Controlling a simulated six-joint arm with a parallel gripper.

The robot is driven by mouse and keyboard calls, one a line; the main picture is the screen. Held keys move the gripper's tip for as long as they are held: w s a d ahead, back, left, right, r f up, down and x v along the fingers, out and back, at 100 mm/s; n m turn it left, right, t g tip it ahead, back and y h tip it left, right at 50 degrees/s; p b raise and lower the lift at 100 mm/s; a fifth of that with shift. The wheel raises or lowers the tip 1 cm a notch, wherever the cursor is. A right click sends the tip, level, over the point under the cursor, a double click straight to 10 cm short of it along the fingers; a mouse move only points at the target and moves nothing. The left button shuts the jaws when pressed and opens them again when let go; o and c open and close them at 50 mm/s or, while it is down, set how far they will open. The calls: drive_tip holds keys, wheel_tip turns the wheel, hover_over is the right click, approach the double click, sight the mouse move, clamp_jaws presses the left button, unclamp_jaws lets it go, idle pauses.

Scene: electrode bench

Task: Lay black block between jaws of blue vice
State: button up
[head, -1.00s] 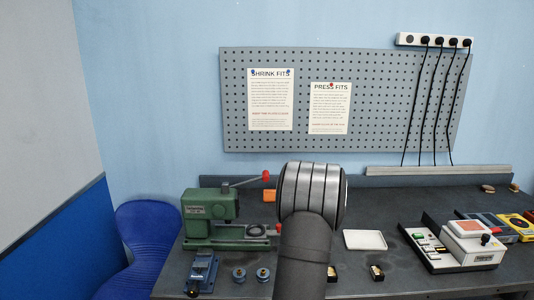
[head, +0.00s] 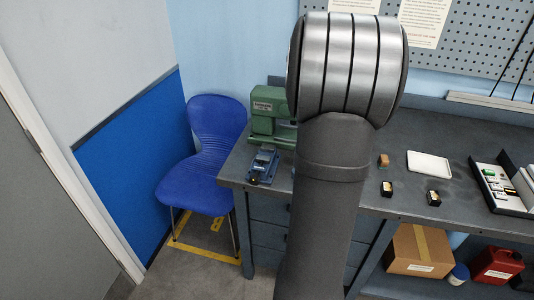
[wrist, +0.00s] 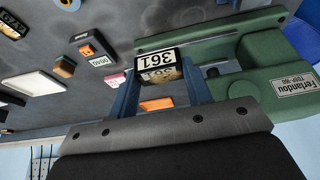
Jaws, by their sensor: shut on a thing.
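A yellowish face with more printed figures shows below that label. The block is held over the bench, beside the green press. The blue vice (head: 262,165) stands at the bench's left front corner in the head view, in front of the press; whether its jaws are open is too small to tell. In the head view, my arm hides the gripper and the held block. I cannot make out the vice in the wrist view.
The green press (head: 268,118) stands behind the vice; it also fills the right of the wrist view (wrist: 262,68). Small blocks (head: 387,188) and a white tray (head: 429,162) lie on the bench right of my arm. A blue chair (head: 207,155) is beside the bench's left end.

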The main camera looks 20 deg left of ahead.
drive_tip(key=s+a+r, duration=0.2)
drive_tip(key=s+a, duration=0.2)
hover_over(266, 154)
drive_tip(key=s, duration=0.2)
drive_tip(key=f, duration=0.7)
drive_tip(key=shift+w, duration=0.25)
drive_tip(key=shift+f, duration=2.05)
drive_tip(key=o, duration=1.3)
drive_tip(key=shift+f, duration=0.15)
drive_tip(key=v, duration=1.2)
